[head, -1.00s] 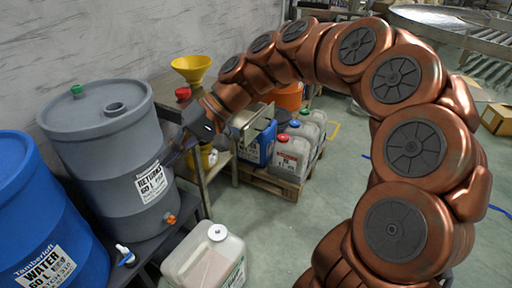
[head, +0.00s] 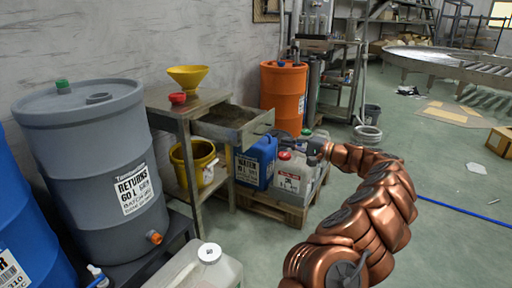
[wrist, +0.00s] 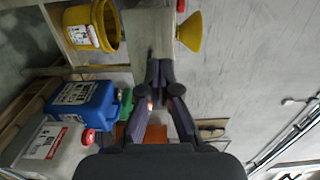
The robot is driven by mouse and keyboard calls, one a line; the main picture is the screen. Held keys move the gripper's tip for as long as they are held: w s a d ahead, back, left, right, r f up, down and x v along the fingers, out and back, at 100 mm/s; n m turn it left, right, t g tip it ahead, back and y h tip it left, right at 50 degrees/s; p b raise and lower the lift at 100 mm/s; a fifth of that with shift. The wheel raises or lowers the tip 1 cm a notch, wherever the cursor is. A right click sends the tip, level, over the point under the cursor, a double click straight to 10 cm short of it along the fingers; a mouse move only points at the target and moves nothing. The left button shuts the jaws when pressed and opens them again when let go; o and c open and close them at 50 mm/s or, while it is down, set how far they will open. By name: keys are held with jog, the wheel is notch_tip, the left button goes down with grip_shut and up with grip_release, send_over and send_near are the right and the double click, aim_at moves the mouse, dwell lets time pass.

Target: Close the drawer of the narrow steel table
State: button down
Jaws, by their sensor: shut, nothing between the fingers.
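The narrow steel table (head: 183,104) stands by the wall behind the grey drum. Its drawer (head: 262,122) is pulled out to the right, and its open top shows a dark inside. My gripper (head: 308,145) is to the right of the drawer front, apart from it in the head view. In the wrist view my gripper (wrist: 159,65) has its dark fingers together and empty, pointing toward a pale steel surface of the table (wrist: 145,25). I cannot tell the exact gap there.
A yellow funnel (head: 188,77) and red cap (head: 178,98) are on the table. A yellow bucket (head: 203,160) is on its lower shelf. Blue (head: 255,163) and white jerrycans (head: 292,180) stand on a pallet below the drawer. An orange drum (head: 283,92) is behind.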

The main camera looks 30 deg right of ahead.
jog(key=b, duration=0.5)
send_near(249, 134)
jog(key=x, duration=0.6)
jog(key=shift+w+a, duration=0.1)
jog(key=shift+a, duration=0.05)
jog(key=shift+w+a+r, duration=0.1)
jog(key=shift+w+a, duration=0.15)
jog(key=shift+w, duration=0.1)
